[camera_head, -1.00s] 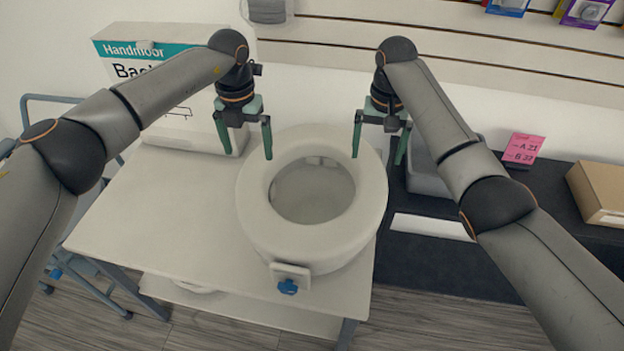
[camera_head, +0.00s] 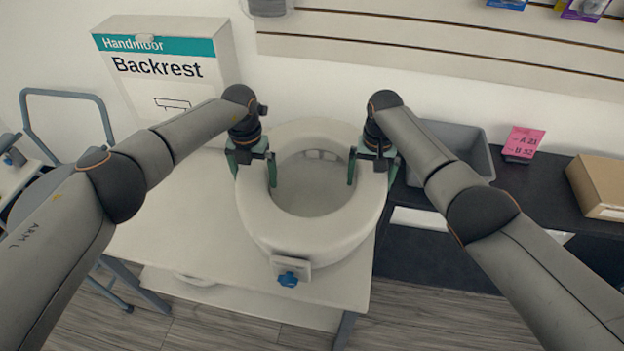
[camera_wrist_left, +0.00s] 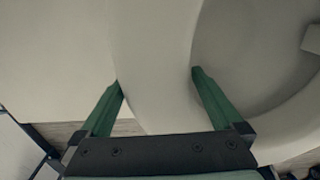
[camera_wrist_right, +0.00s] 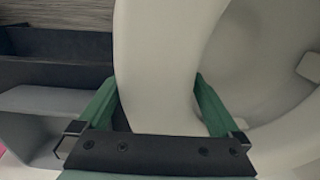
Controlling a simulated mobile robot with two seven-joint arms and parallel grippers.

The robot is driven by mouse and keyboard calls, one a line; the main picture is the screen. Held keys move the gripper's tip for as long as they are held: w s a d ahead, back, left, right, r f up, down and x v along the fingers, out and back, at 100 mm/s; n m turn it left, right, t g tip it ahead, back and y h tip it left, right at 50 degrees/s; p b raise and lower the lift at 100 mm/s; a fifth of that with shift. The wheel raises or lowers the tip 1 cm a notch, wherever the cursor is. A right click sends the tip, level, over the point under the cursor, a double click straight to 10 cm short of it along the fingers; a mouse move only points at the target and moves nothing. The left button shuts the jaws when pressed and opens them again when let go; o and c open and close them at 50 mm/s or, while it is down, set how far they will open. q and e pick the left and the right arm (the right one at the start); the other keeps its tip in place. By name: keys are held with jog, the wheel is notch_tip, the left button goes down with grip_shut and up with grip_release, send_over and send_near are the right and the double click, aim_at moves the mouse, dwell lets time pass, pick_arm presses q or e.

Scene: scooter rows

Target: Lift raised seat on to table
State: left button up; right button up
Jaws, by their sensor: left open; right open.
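The raised seat (camera_head: 318,241) is a white ring with a blue knob (camera_head: 288,279) on its front bracket. It rests on the white table (camera_head: 190,235). My left gripper (camera_head: 253,178) is open, with its fingers on either side of the ring's left rim. In the left wrist view the rim (camera_wrist_left: 155,60) passes between the two green fingers. My right gripper (camera_head: 371,177) is open, with its fingers on either side of the ring's right rim. In the right wrist view the rim (camera_wrist_right: 165,60) lies between the fingers. I cannot tell whether any finger touches it.
A Backrest box (camera_head: 165,70) stands behind the table's left side. A grey bin (camera_head: 455,150), a pink sign (camera_head: 523,142) and a cardboard box (camera_head: 600,187) are on the dark shelf at right. A grey-framed chair (camera_head: 65,150) stands at left. The table's front left is clear.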

pick_arm(q)
jog(key=shift+f, duration=0.45)
pick_arm(e)
jog(key=shift+f, duration=0.45)
pick_arm(q)
jog(key=shift+c, duration=0.2)
pick_arm(e)
jog(key=shift+c, duration=0.2)
pick_arm(q)
grip_shut()
pick_arm(e)
grip_shut()
pick_arm(q)
jog(key=shift+r, duration=0.1)
pick_arm(e)
jog(key=shift+r, duration=0.1)
